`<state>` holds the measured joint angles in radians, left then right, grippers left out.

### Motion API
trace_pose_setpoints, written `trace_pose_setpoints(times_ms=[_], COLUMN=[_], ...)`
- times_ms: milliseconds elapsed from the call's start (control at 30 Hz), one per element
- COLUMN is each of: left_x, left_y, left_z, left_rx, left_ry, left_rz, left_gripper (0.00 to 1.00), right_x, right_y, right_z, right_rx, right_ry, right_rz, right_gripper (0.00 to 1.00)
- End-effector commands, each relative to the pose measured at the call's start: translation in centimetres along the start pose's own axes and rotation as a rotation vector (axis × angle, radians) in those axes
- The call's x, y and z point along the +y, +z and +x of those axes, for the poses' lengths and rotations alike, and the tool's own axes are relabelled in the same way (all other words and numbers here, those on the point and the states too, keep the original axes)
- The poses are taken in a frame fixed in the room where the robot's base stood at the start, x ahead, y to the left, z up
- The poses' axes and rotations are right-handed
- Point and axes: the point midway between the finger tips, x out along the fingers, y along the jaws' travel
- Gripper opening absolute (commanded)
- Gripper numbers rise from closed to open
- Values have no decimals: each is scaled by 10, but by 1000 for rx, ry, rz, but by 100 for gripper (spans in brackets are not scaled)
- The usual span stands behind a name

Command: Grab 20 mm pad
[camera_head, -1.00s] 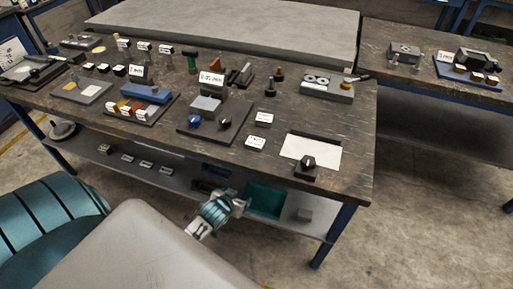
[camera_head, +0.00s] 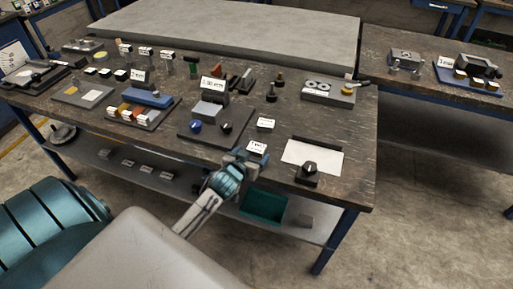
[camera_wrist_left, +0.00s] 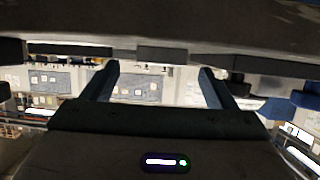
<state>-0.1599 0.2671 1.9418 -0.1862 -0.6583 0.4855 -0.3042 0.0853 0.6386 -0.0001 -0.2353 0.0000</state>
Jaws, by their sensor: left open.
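My left gripper (camera_head: 240,157) is at the front edge of the workbench (camera_head: 345,125), beside a small white labelled tile (camera_head: 257,147). In the left wrist view the two fingers (camera_wrist_left: 157,84) stand wide apart with nothing between them. A second white labelled tile (camera_head: 265,124) lies just behind the first. Their labels are too small to read, so I cannot tell which thing is the 20 mm pad. Small colored blocks (camera_head: 130,112) sit in a tray at the left of the bench. My right gripper is not in view.
A dark plate with a grey block (camera_head: 208,108), a blue knob (camera_head: 195,127) and a black knob (camera_head: 226,128) lies left of the tiles. A white sheet (camera_head: 315,156) with a black knob (camera_head: 308,170) lies right. A green bin (camera_head: 264,206) stands on the lower shelf.

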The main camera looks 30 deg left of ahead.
Motion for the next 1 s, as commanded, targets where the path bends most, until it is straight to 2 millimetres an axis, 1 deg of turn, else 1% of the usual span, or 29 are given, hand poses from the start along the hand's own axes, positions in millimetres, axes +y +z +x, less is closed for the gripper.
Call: trace_pose_setpoints(times_ms=[33, 100, 233, 333, 533, 567, 600, 767, 800, 867, 1000], left_x=[-1, -2, -2, -2, -2, -2, -2, -2, -2, -2, -1], left_y=[-5, -6, -3, -3, -2, -2, -2, -2, -2, -2, -3], left_z=[8, 18, 33, 38, 38, 38, 38, 38, 38, 38, 38], left_rx=[1, 0, 0, 0, 0, 0, 0, 0, 0, 0, 3], left_ry=[-1, -1, 0, 1, 1, 1, 1, 1, 1, 1, 2], left_rz=[-1, -1, 0, 0, 1, 1, 1, 1, 1, 1, 1], left_gripper=[80, 80, 80, 80, 80, 76, 68, 37, 29, 18, 18], right_x=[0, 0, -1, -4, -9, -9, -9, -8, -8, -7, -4], right_y=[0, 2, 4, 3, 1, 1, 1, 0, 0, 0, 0], right_z=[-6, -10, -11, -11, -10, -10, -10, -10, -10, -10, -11], right_rx=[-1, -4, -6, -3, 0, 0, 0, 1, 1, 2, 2], right_ry=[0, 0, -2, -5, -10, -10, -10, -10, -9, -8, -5], right_rz=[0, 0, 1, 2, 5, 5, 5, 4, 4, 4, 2], right_gripper=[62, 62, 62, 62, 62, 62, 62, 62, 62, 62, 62])
